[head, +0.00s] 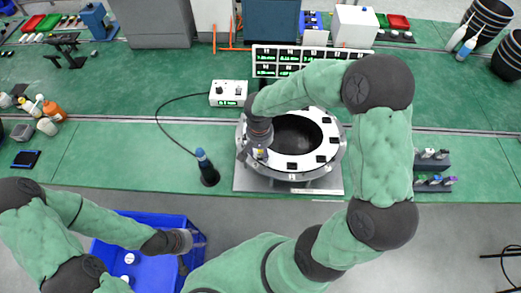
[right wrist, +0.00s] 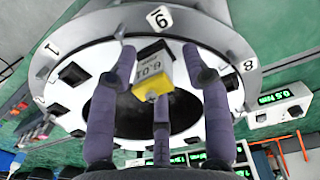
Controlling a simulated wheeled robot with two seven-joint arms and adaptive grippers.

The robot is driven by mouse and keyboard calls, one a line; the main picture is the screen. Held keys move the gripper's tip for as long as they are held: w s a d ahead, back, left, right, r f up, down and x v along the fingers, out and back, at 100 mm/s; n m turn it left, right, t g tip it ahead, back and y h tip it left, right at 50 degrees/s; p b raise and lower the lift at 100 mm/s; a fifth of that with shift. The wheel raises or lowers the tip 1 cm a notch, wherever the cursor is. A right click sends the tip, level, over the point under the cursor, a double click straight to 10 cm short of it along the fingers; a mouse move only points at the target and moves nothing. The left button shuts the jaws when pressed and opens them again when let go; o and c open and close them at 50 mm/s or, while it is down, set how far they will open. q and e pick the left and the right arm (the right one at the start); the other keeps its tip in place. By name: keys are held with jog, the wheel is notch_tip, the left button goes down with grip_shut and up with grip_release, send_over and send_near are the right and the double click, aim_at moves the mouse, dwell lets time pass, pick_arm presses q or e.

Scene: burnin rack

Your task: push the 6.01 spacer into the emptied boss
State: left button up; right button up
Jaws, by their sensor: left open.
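The 6.01 spacer (right wrist: 152,72), a small grey and yellow block with its number on it, shows between the fingers of my right gripper (right wrist: 160,75) in the right wrist view. It is at the white top of a round ring fixture (head: 327,157); I cannot tell how deep it sits, and the boss under it is hidden. One finger is close to its left side, with a gap showing on the right. In the head view my right gripper (head: 256,153) is at the ring's left side. My left gripper (head: 190,241) is open above a blue bin.
The blue bin (head: 190,222) stands below the table's front edge and holds small white items. A blue-topped tool (head: 203,162) stands left of the ring. A cabled meter (head: 229,93) and a display rack (head: 265,55) are behind. Dark blocks (head: 432,185) sit at right.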

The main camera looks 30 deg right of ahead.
notch_tip(320, 180, up, 12)
dwell(0.7)
jog(key=shift+a, duration=0.1)
dwell(0.4)
